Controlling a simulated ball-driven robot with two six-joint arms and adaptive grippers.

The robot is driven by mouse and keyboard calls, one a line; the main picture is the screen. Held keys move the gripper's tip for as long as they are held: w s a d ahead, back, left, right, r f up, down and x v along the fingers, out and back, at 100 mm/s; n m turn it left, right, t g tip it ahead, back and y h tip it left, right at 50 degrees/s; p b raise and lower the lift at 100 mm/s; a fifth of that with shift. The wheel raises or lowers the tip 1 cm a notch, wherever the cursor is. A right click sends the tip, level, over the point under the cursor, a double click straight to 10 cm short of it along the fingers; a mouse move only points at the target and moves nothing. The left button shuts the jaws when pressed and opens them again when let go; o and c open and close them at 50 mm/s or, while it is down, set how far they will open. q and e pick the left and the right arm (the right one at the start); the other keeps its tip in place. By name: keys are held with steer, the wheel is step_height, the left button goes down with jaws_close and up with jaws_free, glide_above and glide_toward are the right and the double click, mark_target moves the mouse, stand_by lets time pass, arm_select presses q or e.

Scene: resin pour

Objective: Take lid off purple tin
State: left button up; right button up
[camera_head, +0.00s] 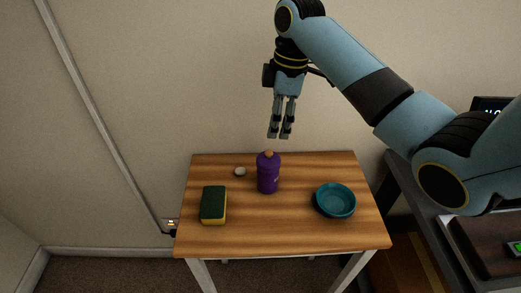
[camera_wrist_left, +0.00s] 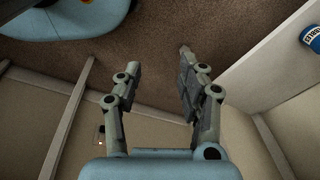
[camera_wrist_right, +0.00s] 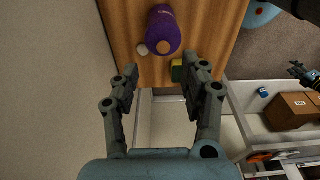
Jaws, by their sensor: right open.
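The purple tin (camera_head: 268,181) stands upright near the middle of the small wooden table, its purple lid (camera_head: 267,159) on top with a wooden knob (camera_head: 268,154). In the right wrist view the tin (camera_wrist_right: 161,22) and its knob (camera_wrist_right: 164,47) show beyond the fingertips. My right gripper (camera_head: 280,135) points down above the tin, a gap apart from the knob. Its fingers are parted and empty in the right wrist view (camera_wrist_right: 160,68).
On the wooden table (camera_head: 240,240) are a green-and-yellow sponge (camera_head: 213,205) at the left, a teal bowl (camera_head: 334,200) at the right and a small pale round item (camera_head: 240,171) behind left. The table's front middle is clear. A wall (camera_head: 140,80) stands behind.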

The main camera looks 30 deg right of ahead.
mark_target(269, 152)
steer(key=shift+s+a+f, duration=0.1)
steer(key=shift+s+f, duration=0.75)
steer(key=shift+f, duration=0.05)
arm_select(q)
steer(key=s+g, duration=0.1)
steer(key=s, duration=0.7)
arm_select(e)
steer(key=shift+w+a+f, duration=0.2)
steer(key=shift+w+f, duration=0.2)
steer(key=shift+f, duration=0.05)
steer(key=f, duration=0.3)
steer(key=w+a+f, duration=0.1)
steer(key=shift+f+p, duration=0.25)
steer(key=shift+p, duration=0.05)
steer(key=shift+w+f, duration=0.1)
steer(key=shift+f, duration=0.3)
steer(key=shift+c, duration=1.5)
steer(key=c, duration=0.4)
steer(key=shift+c, duration=1.1)
arm_select(q)
steer(key=shift+t, duration=0.3)
steer(key=shift+w+a+r, duration=0.1)
steer(key=shift+w+r, duration=0.05)
steer(key=shift+w, duration=1)
steer(key=shift+w+r, duration=0.1)
steer(key=shift+w, duration=1)
